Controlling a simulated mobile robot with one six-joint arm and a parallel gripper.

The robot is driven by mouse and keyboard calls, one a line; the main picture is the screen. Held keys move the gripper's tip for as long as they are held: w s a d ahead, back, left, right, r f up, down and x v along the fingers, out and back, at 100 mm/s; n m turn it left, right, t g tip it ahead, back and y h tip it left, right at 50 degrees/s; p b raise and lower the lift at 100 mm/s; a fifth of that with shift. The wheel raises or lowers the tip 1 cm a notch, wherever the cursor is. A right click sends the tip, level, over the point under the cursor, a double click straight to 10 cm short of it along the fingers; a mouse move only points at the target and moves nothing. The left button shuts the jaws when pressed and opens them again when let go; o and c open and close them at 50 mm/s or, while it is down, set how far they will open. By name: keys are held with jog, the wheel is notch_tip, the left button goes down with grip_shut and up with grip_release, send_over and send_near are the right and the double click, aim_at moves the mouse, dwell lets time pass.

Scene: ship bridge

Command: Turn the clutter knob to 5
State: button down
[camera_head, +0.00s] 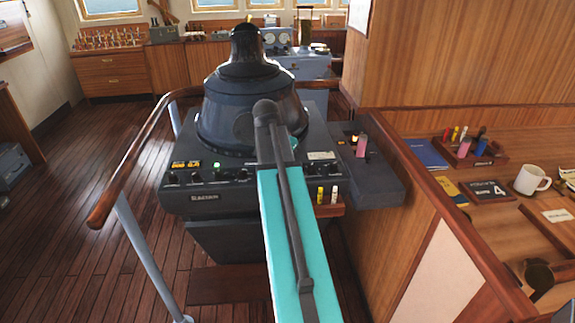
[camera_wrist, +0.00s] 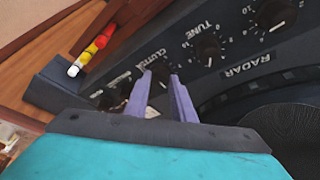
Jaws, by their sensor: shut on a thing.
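The clutter knob (camera_wrist: 160,72) is a small dark knob on the black radar panel, below the "CLUTTER" label in the wrist view. My gripper (camera_wrist: 161,77) has its two purple fingers on either side of this knob and is shut on it. The fingers and their shadow hide most of the knob, so I cannot read its pointer or setting. In the head view the radar console (camera_head: 185,203) stands ahead, and my arm covers the gripper and the clutter knob.
The tune knob (camera_wrist: 208,47) sits just right of my fingers in the wrist view, with a larger knob (camera_wrist: 276,13) beyond. A wooden handrail (camera_head: 130,170) curves around the console's left side.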

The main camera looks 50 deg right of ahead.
jog(key=c, duration=1.5)
grip_release()
jog(key=shift+r, duration=0.15)
jog(key=shift+b+v, duration=1.55)
jog(key=shift+v, duration=5.2)
